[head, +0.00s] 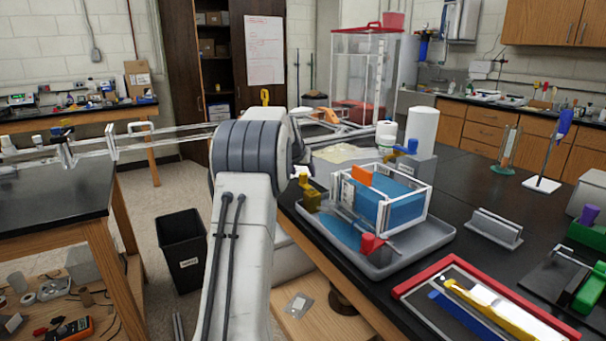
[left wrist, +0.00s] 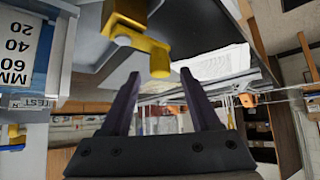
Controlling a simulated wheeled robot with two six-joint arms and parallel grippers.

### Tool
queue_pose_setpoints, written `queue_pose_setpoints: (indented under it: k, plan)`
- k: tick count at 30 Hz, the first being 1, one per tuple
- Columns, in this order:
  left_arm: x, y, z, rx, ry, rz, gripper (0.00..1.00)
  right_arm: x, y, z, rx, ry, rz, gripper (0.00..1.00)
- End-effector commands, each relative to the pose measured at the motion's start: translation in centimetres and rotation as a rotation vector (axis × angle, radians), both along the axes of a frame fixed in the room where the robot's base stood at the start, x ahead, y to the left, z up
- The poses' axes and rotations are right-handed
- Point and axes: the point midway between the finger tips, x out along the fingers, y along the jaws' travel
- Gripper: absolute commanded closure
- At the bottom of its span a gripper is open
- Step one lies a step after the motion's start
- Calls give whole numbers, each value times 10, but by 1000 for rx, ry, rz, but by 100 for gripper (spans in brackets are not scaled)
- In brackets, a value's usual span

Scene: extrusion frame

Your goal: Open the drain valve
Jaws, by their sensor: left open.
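A yellow valve (head: 312,201) stands at the left end of the clear tank (head: 342,190) with blue contents, which sits in a grey tray (head: 437,236). No label marks it as the drain valve. In the left wrist view the yellow valve (left wrist: 127,27) hangs from the top, with a white round tip and a yellow lever. My left gripper (head: 298,150) is just above and beside it, its fingers mostly hidden in the head view. In the left wrist view its two dark fingers (left wrist: 163,80) are apart and empty, with the lever near their tips. My right gripper is not in view.
A red-edged tray (head: 432,271) and a grey metal bracket (head: 494,228) are to the right on the black bench.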

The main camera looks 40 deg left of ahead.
Motion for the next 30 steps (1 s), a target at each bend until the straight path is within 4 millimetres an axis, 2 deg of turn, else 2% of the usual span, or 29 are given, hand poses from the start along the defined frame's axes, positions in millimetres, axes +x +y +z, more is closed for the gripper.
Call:
queue_pose_setpoints:
  k: [6, 16, 17, 21, 30]
  plan:
    - [15, 7, -17, -1, 1, 1, 37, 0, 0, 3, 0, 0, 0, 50]
    - [16, 11, -20, -1, 0, 4, 37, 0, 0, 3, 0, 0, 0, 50]
    - [16, 11, -20, -1, 0, 4, 45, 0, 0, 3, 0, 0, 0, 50]
    - [16, 10, -20, -1, 0, 4, 98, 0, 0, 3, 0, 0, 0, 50]
    - [15, 11, -19, 1, 0, 16, 100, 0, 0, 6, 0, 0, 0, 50]
